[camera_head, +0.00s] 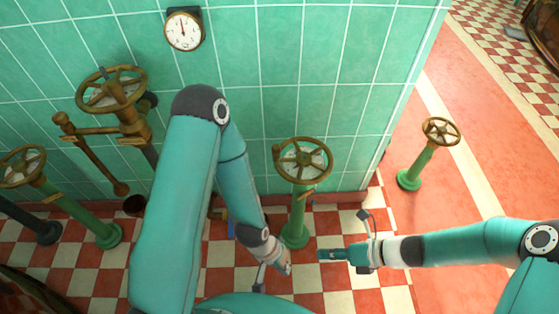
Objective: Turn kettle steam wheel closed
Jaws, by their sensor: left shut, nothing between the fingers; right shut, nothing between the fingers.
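Several valve wheels show, and I cannot tell which one is the kettle's steam wheel. A brass wheel (302,160) tops a green post (297,212) by the tiled wall, right of centre. A larger brass wheel (111,88) sits on piping at the upper left. Another brass wheel (23,165) is at the left edge, and one (441,131) stands on a green post at the right. My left gripper (274,275) hangs low, left of the middle post's base. My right gripper (333,255) is shut and empty, pointing left, just right of that base. Neither touches a wheel.
A round dial gauge (184,31) is on the green tiled wall (300,70). A brass pipe with a lever (95,155) stands at the left. The red and white checkered floor (335,220) is open around the middle post. The wall ends at the right.

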